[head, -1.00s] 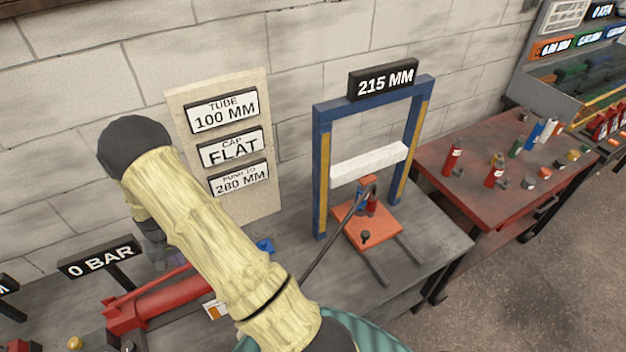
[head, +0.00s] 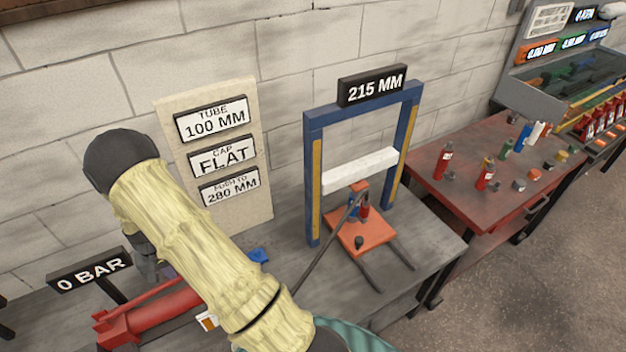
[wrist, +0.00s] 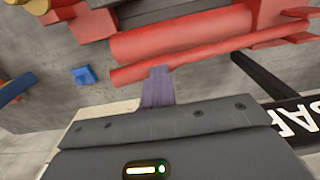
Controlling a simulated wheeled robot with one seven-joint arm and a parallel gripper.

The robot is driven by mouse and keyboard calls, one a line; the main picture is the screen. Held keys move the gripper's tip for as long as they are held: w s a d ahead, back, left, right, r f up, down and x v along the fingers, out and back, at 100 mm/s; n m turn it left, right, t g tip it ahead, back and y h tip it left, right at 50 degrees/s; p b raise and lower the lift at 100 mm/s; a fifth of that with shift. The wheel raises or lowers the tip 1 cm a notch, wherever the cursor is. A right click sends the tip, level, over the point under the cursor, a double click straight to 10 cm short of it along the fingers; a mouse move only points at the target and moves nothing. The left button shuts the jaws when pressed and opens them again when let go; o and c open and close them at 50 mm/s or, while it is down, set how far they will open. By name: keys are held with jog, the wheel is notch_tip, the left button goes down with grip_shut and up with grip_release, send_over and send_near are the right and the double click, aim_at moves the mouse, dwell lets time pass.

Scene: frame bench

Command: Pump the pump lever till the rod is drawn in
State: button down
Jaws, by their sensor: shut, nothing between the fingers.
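The red hand pump (head: 165,312) lies on the bench at the lower left. Its thin red lever bar (head: 140,292) runs along the pump body, and it also shows in the wrist view (wrist: 200,57). My gripper (wrist: 158,72) is shut and empty, its fingertips right at the bar's edge; I cannot tell whether they touch. In the head view my gripper (head: 150,268) is partly hidden behind my arm. A small red and blue cylinder (head: 362,208) stands on the orange plate in the blue press frame (head: 312,180). I cannot make out the rod clearly.
A dark hose (head: 322,250) runs from near the pump to the cylinder. Signs read 0 BAR (head: 90,270) and 215 MM (head: 372,86). A board (head: 262,150) with labels stands against the wall. A red table (head: 450,180) with small parts stands right.

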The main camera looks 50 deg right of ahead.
notch_tip(320, 180, up, 4)
jog(key=shift+d+p, duration=0.1)
jog(key=shift+p, duration=0.95)
jog(key=shift+r, duration=0.1)
jog(key=shift+s+r, duration=0.1)
jog(key=shift+r, duration=0.2)
jog(key=s+r+n+t+b, duration=0.1)
jog(key=s+r+n, duration=0.3)
jog(key=s+r, duration=1.5)
jog(key=shift+s+t, duration=0.55)
jog(key=shift+t, duration=0.25)
